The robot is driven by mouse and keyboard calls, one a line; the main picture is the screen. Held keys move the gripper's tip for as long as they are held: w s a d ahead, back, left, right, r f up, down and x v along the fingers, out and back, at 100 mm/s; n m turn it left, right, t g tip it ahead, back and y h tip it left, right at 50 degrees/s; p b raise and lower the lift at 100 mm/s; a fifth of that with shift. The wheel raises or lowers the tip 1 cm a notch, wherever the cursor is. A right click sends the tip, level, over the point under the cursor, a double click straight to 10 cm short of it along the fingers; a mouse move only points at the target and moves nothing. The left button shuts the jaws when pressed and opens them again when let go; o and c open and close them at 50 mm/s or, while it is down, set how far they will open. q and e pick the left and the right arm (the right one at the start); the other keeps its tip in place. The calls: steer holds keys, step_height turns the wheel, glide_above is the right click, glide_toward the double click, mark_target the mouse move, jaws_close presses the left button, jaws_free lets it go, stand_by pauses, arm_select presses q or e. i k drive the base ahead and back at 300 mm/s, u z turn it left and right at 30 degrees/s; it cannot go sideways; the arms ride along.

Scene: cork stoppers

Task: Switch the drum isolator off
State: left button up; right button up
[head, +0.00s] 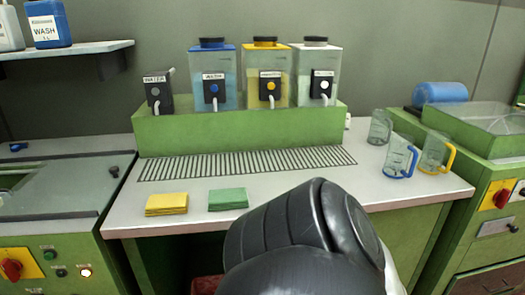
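Two red rotary switches on yellow plates are in the head view. One red switch (12,269) is on the green front of the left machine, at the lower left edge. The other red switch (502,198) is on the front of the green unit at the right. No readable label tells which is the drum isolator, and I cannot tell their on or off positions. A black rounded link of my own arm fills the lower middle. Neither gripper shows in this view.
A white-topped bench (280,185) spans the middle, with a yellow cloth stack (167,204), a green cloth stack (228,199) and measuring jugs (399,157). Dispensers stand on a green riser (235,128). A lit button (86,273) is beside the left switch. A shelf (70,49) hangs upper left.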

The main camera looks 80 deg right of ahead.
mark_target(501, 197)
steer(key=z, duration=4.2)
steer(key=k, duration=0.55)
steer(key=z, duration=1.3)
steer(key=i, duration=2.2)
steer(key=u, duration=1.25)
steer(key=i, duration=0.4)
steer(key=u, duration=0.25)
